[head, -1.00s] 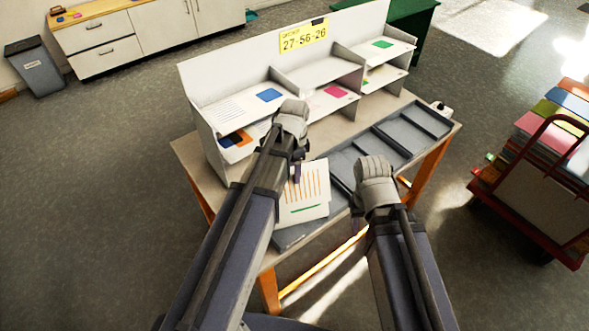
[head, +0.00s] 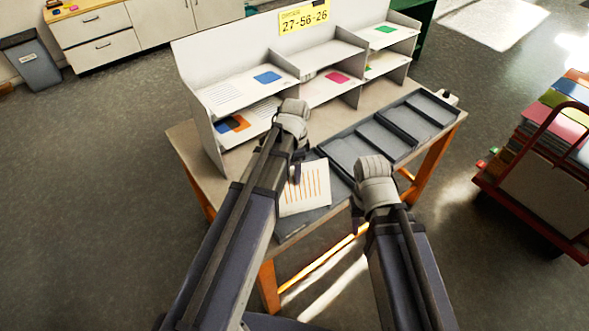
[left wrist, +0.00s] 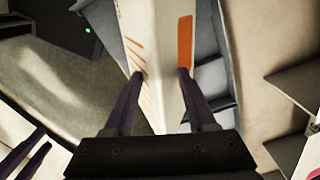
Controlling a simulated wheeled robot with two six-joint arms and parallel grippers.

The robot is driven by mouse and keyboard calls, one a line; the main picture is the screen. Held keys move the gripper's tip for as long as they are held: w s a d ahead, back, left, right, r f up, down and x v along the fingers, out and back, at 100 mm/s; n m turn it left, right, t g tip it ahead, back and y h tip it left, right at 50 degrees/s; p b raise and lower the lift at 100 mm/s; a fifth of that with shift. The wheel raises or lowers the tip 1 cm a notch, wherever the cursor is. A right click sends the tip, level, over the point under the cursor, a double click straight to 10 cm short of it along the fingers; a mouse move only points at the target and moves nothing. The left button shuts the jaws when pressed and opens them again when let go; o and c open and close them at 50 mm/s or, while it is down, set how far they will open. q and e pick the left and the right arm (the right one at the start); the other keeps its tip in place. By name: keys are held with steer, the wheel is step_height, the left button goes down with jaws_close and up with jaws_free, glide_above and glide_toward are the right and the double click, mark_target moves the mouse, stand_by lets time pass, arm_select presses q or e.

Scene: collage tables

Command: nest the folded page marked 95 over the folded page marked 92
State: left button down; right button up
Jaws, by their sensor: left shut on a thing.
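My left gripper (head: 295,172) is shut on a white folded page with orange stripes (head: 306,192), over the near left end of the grey tray. In the left wrist view its two fingers (left wrist: 161,75) grip this page (left wrist: 158,40), which has orange strokes on one side and an orange bar on the other. Any page beneath it is hidden in the head view. I cannot read the marks 95 or 92 on any page. My right gripper (head: 372,185) is near the tray's front edge; its fingers show apart and empty in the left wrist view (left wrist: 25,155).
The grey divided tray (head: 352,146) runs along the table's front, its right compartments empty. Behind it stands a white shelf unit (head: 215,55) holding sheets with blue, pink and green patches. A red cart (head: 520,205) with coloured stacks is at the right.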

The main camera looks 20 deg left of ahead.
arm_select(q)
steer(key=shift+c, duration=0.6)
jaws_free()
steer(key=shift+r, duration=0.1)
step_height(320, 180, up, 8)
steer(key=p, duration=0.8)
steer(key=shift+f, duration=0.2)
steer(key=shift+s+d, duration=0.1)
steer(key=s+d+f+n+y+b, duration=0.1)
steer(key=s+d+n, duration=0.6)
steer(key=s+d, duration=0.3)
steer(key=s, duration=0.4)
steer(key=shift+d+n, duration=0.15)
steer(key=shift+n, duration=0.25)
